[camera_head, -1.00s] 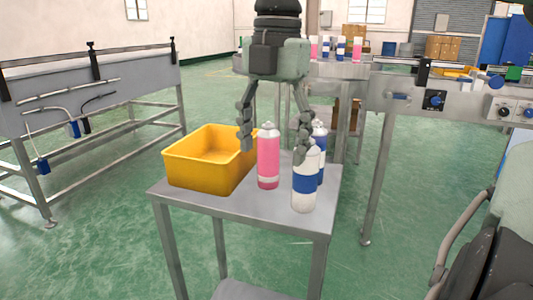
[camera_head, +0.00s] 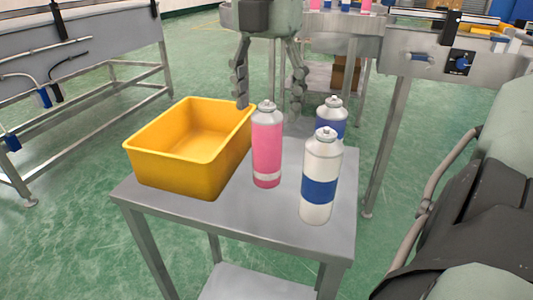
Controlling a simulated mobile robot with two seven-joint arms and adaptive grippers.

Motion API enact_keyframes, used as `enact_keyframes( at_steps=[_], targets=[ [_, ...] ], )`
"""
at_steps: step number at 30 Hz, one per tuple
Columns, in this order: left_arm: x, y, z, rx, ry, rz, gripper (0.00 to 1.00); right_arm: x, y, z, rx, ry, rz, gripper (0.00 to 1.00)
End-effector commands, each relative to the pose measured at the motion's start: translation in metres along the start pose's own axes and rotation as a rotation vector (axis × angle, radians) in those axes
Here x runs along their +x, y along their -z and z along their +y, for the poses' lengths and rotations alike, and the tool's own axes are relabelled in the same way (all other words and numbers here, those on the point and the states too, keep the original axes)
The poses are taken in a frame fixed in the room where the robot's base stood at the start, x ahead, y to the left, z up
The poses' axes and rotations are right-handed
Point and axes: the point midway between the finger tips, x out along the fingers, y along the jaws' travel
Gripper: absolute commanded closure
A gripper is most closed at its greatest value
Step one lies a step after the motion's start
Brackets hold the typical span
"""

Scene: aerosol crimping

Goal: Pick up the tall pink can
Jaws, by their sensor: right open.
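The tall pink can (camera_head: 267,150) stands upright on a small grey metal table (camera_head: 240,218), between the yellow bin and the other cans. It has a silver top and a pale band near its base. My right gripper (camera_head: 270,104) points down with its fingers spread apart. It is empty, and its fingertips show to either side of the can's top, seemingly beyond the can. Its upper part is cut off by the top edge. My left gripper is not in view.
A white can with a blue band (camera_head: 320,180) stands right of the pink can, with a blue-and-white can (camera_head: 332,115) partly hidden behind it. A yellow bin (camera_head: 172,172) sits close on the left. A conveyor frame (camera_head: 415,65) stands at back right.

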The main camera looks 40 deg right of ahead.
Motion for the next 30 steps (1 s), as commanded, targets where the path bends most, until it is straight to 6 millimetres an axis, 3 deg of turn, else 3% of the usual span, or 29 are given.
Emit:
enact_keyframes(
  at_steps=[9,19,30],
  targets=[
    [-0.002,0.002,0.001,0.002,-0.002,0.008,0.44,0.044,0.0,0.001,0.0,0.001,0.002,0.31],
    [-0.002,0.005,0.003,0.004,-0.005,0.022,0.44,0.051,0.0,0.002,0.002,-0.002,0.0,0.32],
    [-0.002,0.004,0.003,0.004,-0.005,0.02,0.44,0.051,0.0,0.002,0.002,-0.002,0.0,0.78]
  ],
)
